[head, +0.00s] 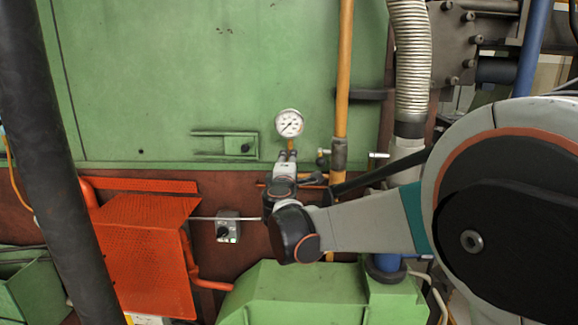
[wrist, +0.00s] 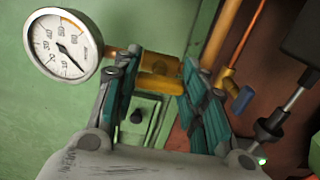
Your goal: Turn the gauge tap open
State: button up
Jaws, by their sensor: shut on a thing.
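The white round gauge (head: 290,123) stands in front of the green panel, and it fills the upper left of the wrist view (wrist: 63,46). A brass-yellow part, apparently the gauge tap (wrist: 158,84), lies beside the gauge between my fingers. My gripper (wrist: 160,64) is shut on it, with a teal-padded finger on each side. In the head view my gripper (head: 287,158) reaches up just below the gauge and hides the tap. How far the tap is turned cannot be told.
A yellow vertical pipe (head: 343,70) runs right of the gauge. A blue-handled lever (wrist: 243,99) sits close to the right finger in the wrist view. A green bracket (head: 225,145) is left of the gauge. An orange guard (head: 150,250) stands at lower left.

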jog(key=o, duration=1.1)
jog(key=s, duration=0.7)
jog(key=shift+s+a, duration=0.15)
jog(key=shift+s, duration=0.1)
jog(key=shift+f, duration=0.1)
